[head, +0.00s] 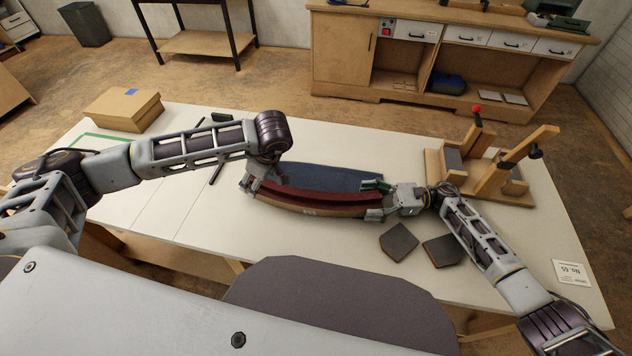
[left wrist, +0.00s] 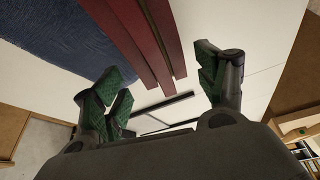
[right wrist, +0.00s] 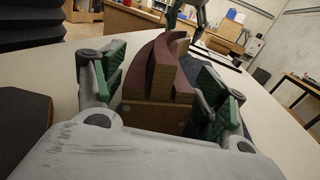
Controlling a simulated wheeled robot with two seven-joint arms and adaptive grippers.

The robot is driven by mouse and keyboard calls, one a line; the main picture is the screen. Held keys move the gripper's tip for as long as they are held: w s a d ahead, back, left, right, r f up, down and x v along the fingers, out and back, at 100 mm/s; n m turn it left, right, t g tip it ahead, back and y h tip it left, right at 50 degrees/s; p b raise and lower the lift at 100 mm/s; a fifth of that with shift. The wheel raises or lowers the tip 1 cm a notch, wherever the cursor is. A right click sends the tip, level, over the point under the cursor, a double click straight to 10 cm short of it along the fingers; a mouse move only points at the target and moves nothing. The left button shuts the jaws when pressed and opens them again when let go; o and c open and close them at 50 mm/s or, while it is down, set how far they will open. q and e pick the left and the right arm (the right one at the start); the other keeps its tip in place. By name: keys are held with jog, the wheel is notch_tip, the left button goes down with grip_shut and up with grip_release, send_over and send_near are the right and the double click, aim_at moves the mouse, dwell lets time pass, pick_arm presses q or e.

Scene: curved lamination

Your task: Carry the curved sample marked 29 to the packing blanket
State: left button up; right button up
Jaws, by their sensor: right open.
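The curved sample (head: 310,197) is a long maroon laminated piece with a tan front face and a small pale mark too blurred to read. It lies lengthwise on the table, its right end between the open fingers of my right gripper (head: 376,200). In the right wrist view the sample (right wrist: 155,70) has a finger at each side, with gaps visible. My left gripper (head: 264,178) is at its left end, partly hidden by its wrist. In the left wrist view the fingers are spread wide, the sample's end (left wrist: 150,45) between them. The blue packing blanket (head: 335,177) lies directly behind the sample.
A wooden clamp stand (head: 487,170) with a red knob stands at the table's right. Two dark pads (head: 398,240) lie in front of my right gripper. A cardboard box (head: 123,109) sits at the back left. A white card (head: 570,272) lies at the right edge.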

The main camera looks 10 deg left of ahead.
pick_arm(q)
jog(key=shift+s+d+r, duration=0.15)
jog(key=shift+d+r, duration=0.1)
jog(key=shift+r, duration=0.3)
pick_arm(e)
jog(key=shift+s+a+f, duration=0.1)
jog(key=shift+s+f, duration=0.15)
jog(key=shift+f, duration=0.4)
jog(key=shift+s+f, duration=0.2)
jog(key=shift+f, duration=0.45)
pick_arm(q)
jog(key=shift+a+f, duration=0.15)
jog(key=shift+a, duration=0.3)
pick_arm(e)
jog(key=shift+w+d+r, duration=0.15)
jog(key=shift+w+d, duration=0.1)
jog(key=shift+d, duration=0.25)
jog(key=shift+w+d+r, duration=0.1)
jog(key=shift+w+d, duration=0.1)
jog(key=shift+d, duration=0.3)
pick_arm(q)
jog(key=shift+w+d, duration=0.35)
jog(key=shift+w, duration=0.05)
pick_arm(e)
jog(key=shift+r+v, duration=0.25)
jog(key=shift+v, duration=0.8)
jog(key=shift+r+v, duration=0.25)
jog(key=shift+v, duration=0.8)
jog(key=shift+r+v, duration=0.25)
jog(key=shift+v, duration=0.85)
